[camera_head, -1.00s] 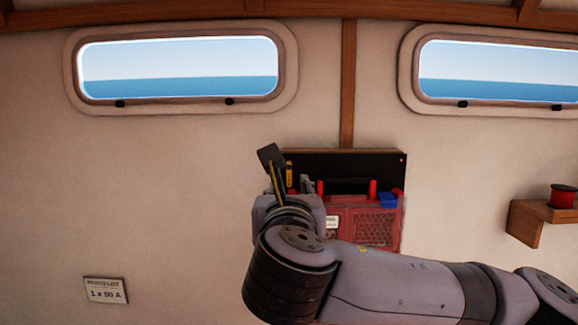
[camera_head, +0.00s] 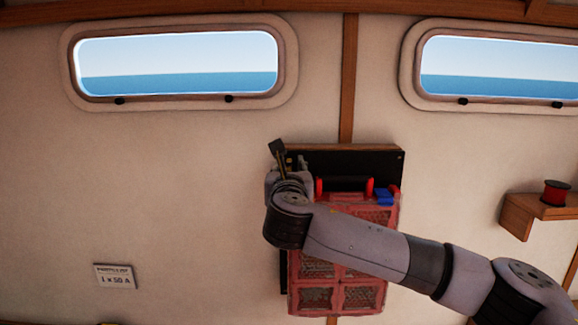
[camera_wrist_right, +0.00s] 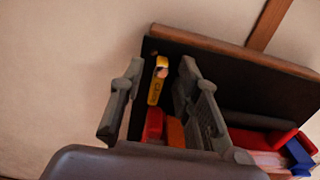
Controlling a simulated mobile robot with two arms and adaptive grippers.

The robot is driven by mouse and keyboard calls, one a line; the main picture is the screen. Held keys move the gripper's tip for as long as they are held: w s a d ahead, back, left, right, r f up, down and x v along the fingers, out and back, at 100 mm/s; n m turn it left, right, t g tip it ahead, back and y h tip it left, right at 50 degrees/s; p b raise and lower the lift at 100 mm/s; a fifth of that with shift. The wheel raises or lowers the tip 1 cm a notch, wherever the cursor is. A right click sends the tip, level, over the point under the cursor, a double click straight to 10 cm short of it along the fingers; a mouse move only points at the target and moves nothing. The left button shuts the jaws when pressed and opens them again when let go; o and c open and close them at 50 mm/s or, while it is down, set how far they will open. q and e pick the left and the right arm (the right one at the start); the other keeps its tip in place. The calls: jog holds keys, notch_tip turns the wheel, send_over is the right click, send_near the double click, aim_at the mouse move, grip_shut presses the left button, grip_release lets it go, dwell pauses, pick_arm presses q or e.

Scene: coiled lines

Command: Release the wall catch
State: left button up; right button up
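A red case (camera_head: 345,270) with mesh panels hangs against a black wall board (camera_head: 340,163) with a wooden top. A yellow piece (camera_wrist_right: 158,82) stands at the board's left end; it looks like the catch, but I cannot be sure. Below it are a red piece (camera_wrist_right: 153,123) and an orange piece (camera_wrist_right: 175,132). My right gripper (camera_head: 283,157) is at the board's upper left corner. In the right wrist view its fingers (camera_wrist_right: 160,72) are open on either side of the yellow piece, with gaps visible. My left gripper is out of view.
A blue clip (camera_head: 384,197) and a red handle (camera_head: 345,187) sit at the case's top. A small wooden shelf (camera_head: 530,213) with a red spool (camera_head: 556,193) is at the right.

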jog(key=shift+c, duration=0.2)
grip_shut()
